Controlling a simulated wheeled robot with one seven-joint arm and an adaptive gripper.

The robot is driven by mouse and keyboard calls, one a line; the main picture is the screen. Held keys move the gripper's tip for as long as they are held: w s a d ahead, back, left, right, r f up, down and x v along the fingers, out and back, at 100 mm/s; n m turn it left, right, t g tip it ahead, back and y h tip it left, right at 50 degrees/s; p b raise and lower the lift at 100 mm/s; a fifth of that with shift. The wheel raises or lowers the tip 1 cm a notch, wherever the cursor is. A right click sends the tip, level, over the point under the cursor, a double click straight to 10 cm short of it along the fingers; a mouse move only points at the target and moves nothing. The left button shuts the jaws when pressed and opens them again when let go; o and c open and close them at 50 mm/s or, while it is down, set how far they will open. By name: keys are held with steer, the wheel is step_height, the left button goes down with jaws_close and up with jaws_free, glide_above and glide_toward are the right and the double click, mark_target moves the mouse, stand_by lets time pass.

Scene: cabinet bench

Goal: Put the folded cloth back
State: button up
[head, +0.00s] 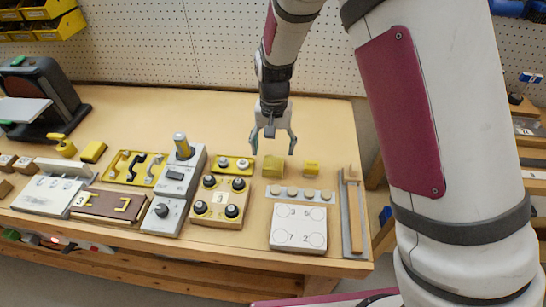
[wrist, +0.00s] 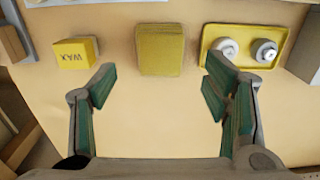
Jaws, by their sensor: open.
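The folded cloth (head: 273,166) is a small olive-yellow block on the wooden bench, between a yellow tray with knobs and a small yellow box. In the wrist view the cloth (wrist: 160,50) lies flat, centred just beyond my fingertips. My gripper (head: 273,149) is open and empty, pointing down at the back side of the cloth. In the wrist view the gripper's (wrist: 158,78) two green-padded fingers stand wide apart, one to each side of the cloth's line. I see no contact with the cloth. Its exact height above the bench is hard to tell.
The yellow WAX box (wrist: 75,52) and the yellow tray with two knobs (wrist: 243,45) flank the cloth closely. A white numbered board (head: 298,227) and a row of round pegs (head: 307,194) lie in front. The bench behind (head: 200,110) is clear.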

step_height(320, 180, up, 5)
step_height(320, 180, up, 8)
glide_above(273, 164)
steer(key=s+d, duration=0.3)
steer(key=d, duration=0.1)
steer(key=s+d+r+t+y, duration=0.1)
steer(key=s+d+r+t, duration=0.1)
steer(key=s+d+r, duration=0.35)
steer(key=s+d+r+n+t, duration=0.1)
steer(key=s+d+r, duration=0.2)
steer(key=s, duration=0.6)
steer(key=s+d+r+n+t+h, duration=0.1)
steer(key=s+d+r, duration=0.2)
steer(key=s, duration=0.7)
steer(key=shift+r, duration=0.15)
stand_by(4.3)
